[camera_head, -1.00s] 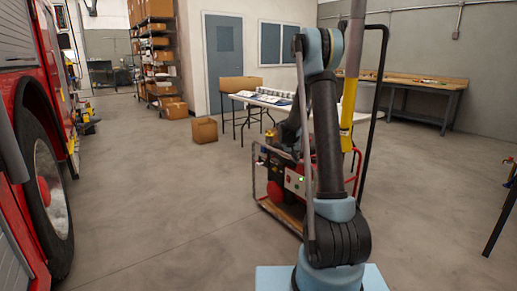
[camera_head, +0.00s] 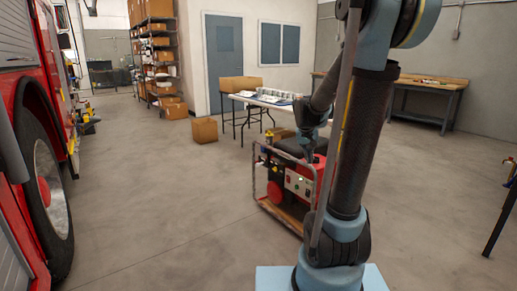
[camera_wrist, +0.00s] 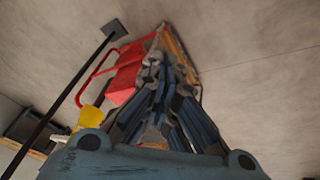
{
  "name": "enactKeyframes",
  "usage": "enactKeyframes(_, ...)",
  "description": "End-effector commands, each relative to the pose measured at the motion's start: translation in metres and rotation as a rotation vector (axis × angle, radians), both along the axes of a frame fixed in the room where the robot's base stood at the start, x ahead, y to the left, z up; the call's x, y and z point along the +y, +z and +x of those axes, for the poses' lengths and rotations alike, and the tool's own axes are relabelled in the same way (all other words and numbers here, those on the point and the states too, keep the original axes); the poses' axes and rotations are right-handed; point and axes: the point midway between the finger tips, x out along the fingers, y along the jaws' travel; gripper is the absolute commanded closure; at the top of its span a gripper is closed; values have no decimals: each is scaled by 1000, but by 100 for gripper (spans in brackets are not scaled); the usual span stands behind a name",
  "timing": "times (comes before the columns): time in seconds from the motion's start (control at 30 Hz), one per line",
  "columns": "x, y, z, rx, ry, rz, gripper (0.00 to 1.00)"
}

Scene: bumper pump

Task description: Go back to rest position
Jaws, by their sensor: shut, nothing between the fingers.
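The pump is a red machine with a control panel (camera_head: 298,184) inside a tubular frame on the floor, partly hidden behind my arm in the head view. In the wrist view its red body (camera_wrist: 126,72) and red tube frame show beyond my gripper, at the upper left. My gripper (camera_wrist: 158,62) is shut and empty, with its dark finger links drawn together. In the head view my gripper (camera_head: 309,158) is small and dark and appears above or in front of the pump's top. I cannot tell whether it touches the pump.
A red truck (camera_head: 40,150) stands along the left. A folding table (camera_head: 262,101), a cardboard box (camera_head: 205,130) on the floor and loaded shelves (camera_head: 157,60) are behind. A workbench (camera_head: 430,84) stands at the back right. Floor left of the pump is clear.

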Motion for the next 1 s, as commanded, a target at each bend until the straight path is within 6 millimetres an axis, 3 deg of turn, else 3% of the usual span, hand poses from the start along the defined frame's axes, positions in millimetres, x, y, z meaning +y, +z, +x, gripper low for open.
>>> enactKeyframes(0.1,0,3,-35,16,12,14,100)
enactKeyframes(0.47,5,-3,-132,66,55,61,100)
enactKeyframes(1.0,19,-49,-260,133,126,136,100)
